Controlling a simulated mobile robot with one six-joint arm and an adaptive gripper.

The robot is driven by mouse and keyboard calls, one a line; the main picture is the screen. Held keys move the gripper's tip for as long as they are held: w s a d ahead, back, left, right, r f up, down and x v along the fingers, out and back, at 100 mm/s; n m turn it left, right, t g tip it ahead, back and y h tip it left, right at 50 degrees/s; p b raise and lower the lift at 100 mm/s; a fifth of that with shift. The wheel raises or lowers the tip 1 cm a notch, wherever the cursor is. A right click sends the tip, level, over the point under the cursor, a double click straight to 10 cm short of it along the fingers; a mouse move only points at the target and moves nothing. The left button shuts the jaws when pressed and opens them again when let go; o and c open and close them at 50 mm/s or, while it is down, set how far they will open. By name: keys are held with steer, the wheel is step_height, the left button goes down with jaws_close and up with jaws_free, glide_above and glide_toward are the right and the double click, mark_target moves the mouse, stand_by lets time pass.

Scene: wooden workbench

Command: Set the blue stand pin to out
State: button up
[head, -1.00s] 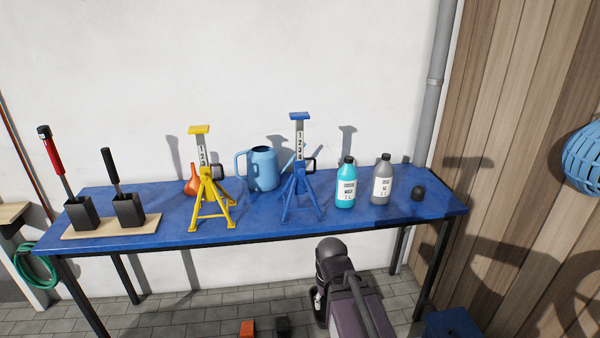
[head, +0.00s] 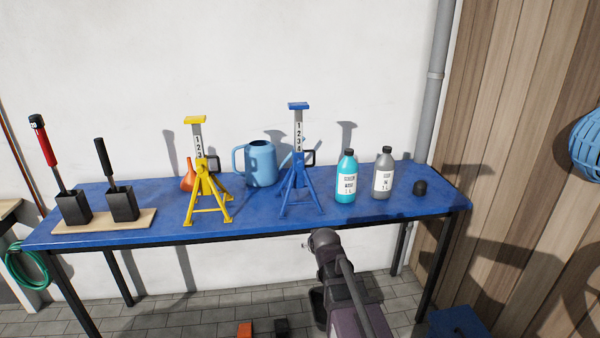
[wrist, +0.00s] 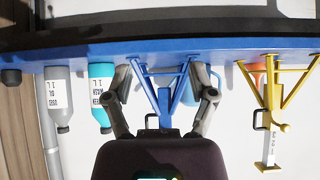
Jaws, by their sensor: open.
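The blue stand (head: 299,180) stands upright on the bench, with a numbered grey post and a blue top. Its pin (head: 309,158) shows as a dark square loop on the right side of the post; how deep it sits cannot be told. In the upside-down wrist view, the blue stand (wrist: 164,70) is centred beyond my gripper (wrist: 163,85). My gripper is open and empty, its fingers spread on either side of the stand in the picture. My gripper's body hides the stand's upper part there. In the head view my arm is in front of the bench edge; the fingers are not distinguishable.
Two black-boxed levers stand far left.

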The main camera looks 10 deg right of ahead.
steer(key=w+r+t+b, duration=0.3)
steer(key=w+t+b, duration=0.15)
steer(key=w, duration=0.45)
steer(key=t+b, duration=0.4)
steer(key=t, duration=0.5)
glide_toward(301, 165)
steer(key=shift+r+v, duration=0.15)
steer(key=shift+v, duration=0.6)
steer(key=shift+r+v, duration=0.1)
steer(key=shift+v, duration=0.65)
steer(key=shift+s, duration=0.15)
steer(key=shift+g, duration=0.25)
steer(key=p+x, duration=0.5)
steer(key=x, duration=0.9)
steer(key=shift+s+d, duration=0.1)
jaws_close()
